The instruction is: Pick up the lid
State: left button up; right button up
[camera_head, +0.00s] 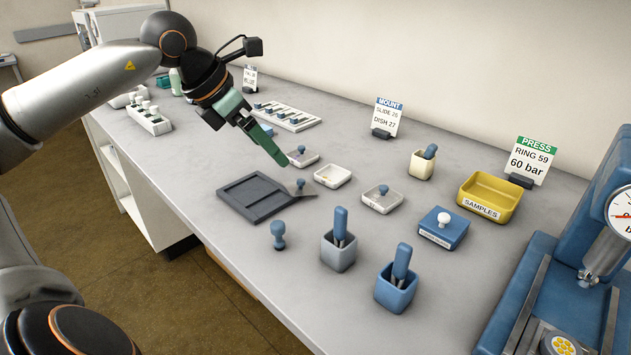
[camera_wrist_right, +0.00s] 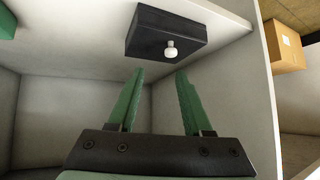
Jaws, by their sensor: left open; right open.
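In the head view, a flat grey lid (camera_head: 311,194) with a small blue knob lies beside the right edge of a dark tray (camera_head: 238,209); whether it rests on the tray's edge is unclear. An open white dish (camera_head: 333,176) sits just right of it. Two other dishes, one behind (camera_head: 302,157) and one to the right (camera_head: 382,199), have blue knobs on top. My left gripper (camera_head: 284,161) is open, pointing down with its green fingertips above and behind the lid's knob, apart from it. My right gripper (camera_wrist_right: 158,72) is open and empty in the right wrist view.
Blue and grey tool holders (camera_head: 397,288), a blue box with white knob (camera_head: 444,228), a yellow samples tray (camera_head: 488,198) and a blue press (camera_head: 560,270) stand around. In the right wrist view, a dark box with white knob (camera_wrist_right: 150,32) and shelf panels surround my fingers.

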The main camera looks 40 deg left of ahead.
aim_at(299, 181)
pick_arm(q)
jog(key=p+x, duration=0.2)
jog(key=x, duration=0.4)
jog(key=shift+s+p, duration=0.15)
jog(key=shift+p, duration=0.15)
jog(key=shift+f, duration=0.3)
jog(key=shift+w+d+f+p, duration=0.25)
jog(key=shift+w+f+p, duration=0.15)
jog(key=shift+w+p, duration=0.1)
jog(key=shift+p+x, duration=0.3)
jog(key=shift+x, duration=1.8)
jog(key=shift+c, duration=0.2)
jog(key=c, duration=1.2)
